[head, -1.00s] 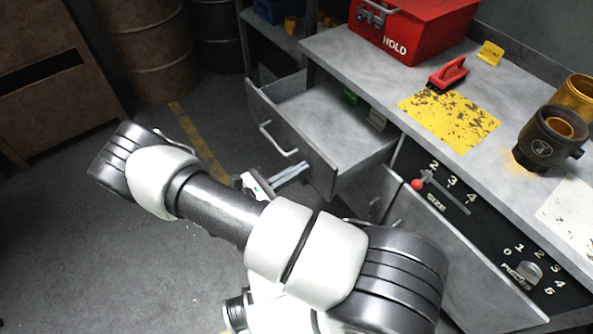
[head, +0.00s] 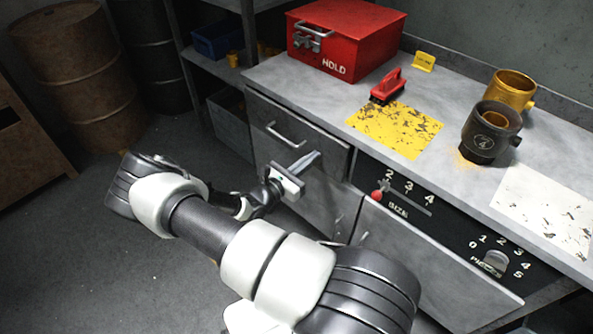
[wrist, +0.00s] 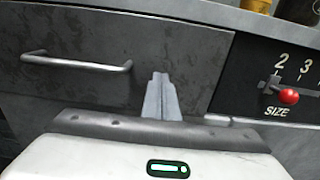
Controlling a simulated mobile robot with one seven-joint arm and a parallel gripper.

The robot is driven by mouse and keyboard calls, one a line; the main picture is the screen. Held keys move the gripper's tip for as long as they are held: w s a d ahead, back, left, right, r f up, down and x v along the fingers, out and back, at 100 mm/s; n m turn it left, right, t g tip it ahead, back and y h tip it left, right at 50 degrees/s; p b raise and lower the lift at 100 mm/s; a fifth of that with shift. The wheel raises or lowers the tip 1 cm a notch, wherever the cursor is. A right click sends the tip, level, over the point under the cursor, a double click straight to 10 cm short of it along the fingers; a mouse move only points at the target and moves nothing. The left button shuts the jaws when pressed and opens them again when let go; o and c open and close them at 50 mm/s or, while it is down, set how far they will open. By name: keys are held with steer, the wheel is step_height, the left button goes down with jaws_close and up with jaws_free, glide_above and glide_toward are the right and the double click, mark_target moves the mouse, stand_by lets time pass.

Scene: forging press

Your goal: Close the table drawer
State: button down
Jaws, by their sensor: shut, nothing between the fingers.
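The table drawer (head: 318,142) is a grey metal front with a bar handle (head: 286,136), set in the left part of the workbench. Its front looks flush with the bench in the head view. In the wrist view, the drawer front (wrist: 60,88) fills the upper left, with its handle (wrist: 77,64) to the left of my fingers. My gripper (head: 316,158) is shut and empty, its fingertips close to the drawer front, right of the handle. The fingers also show in the wrist view (wrist: 161,85); I cannot tell whether they touch the front.
On the bench (head: 455,190) stand a red box (head: 345,45), a red-handled brush (head: 388,88), a dark mug-like vessel (head: 490,133) and a gold one (head: 512,92). The SIZE slider's red knob (head: 377,195) is right of my gripper. A shelf and barrels (head: 75,75) stand left.

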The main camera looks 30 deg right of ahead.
steer(key=x, duration=0.3)
steer(key=shift+a+r, duration=0.1)
stand_by(0.3)
